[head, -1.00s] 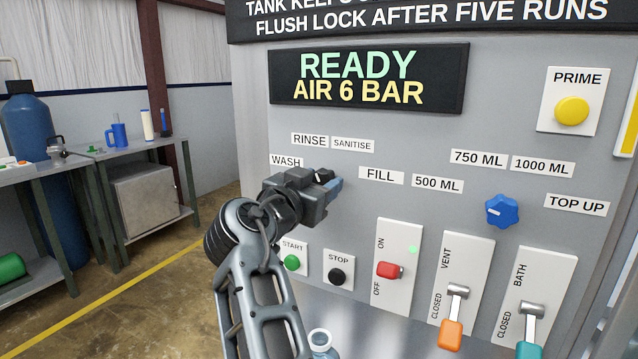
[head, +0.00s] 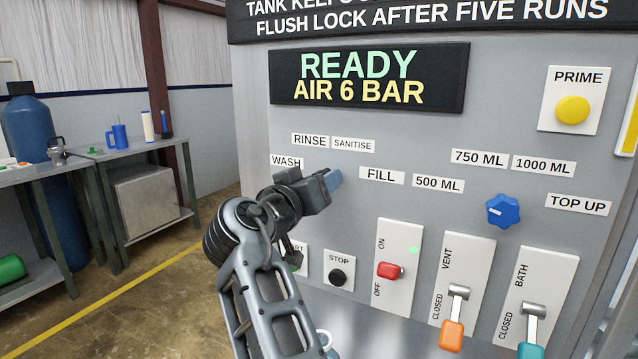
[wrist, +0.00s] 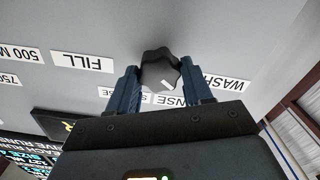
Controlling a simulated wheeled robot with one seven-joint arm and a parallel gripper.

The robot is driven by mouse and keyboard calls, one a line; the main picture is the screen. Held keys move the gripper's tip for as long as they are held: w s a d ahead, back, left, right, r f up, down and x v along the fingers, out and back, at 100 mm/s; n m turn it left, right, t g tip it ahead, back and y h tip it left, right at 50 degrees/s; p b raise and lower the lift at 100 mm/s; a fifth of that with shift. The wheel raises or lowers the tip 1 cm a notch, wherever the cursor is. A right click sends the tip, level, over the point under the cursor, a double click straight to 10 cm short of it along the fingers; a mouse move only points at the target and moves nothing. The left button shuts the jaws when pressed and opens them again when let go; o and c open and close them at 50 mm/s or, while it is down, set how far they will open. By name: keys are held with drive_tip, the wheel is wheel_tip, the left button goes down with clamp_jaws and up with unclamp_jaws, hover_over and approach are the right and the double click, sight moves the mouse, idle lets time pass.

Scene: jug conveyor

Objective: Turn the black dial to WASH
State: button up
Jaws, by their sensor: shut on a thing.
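The black dial (wrist: 157,66) shows in the wrist view between the two blue fingers of my gripper (wrist: 160,75), which is shut on it. A white mark on the dial's face points roughly towards the RINSE label (wrist: 181,101). The WASH label (wrist: 225,83) is to the right of the dial in the wrist view, partly behind a finger. In the head view my gripper (head: 333,180) is at the panel, right of the WASH label (head: 286,161) and below the RINSE label (head: 310,140). There the gripper hides the dial.
The FILL label (head: 381,175) is close right of my gripper. Below are the STOP button (head: 337,277), a red switch (head: 389,270) and an orange-handled VENT lever (head: 453,333). A blue dial (head: 503,210) sits farther right. My arm partly covers the START button (head: 299,259).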

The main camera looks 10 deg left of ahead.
drive_tip(key=shift+n+p, duration=0.55)
drive_tip(key=shift+n, duration=1.45)
drive_tip(key=shift+a, duration=0.1)
drive_tip(key=o, duration=1)
drive_tip(key=shift+o, duration=0.2)
drive_tip(key=b+v, duration=0.1)
drive_tip(key=v, duration=0.6)
drive_tip(key=shift+s, duration=0.35)
drive_tip(key=shift+a, duration=0.1)
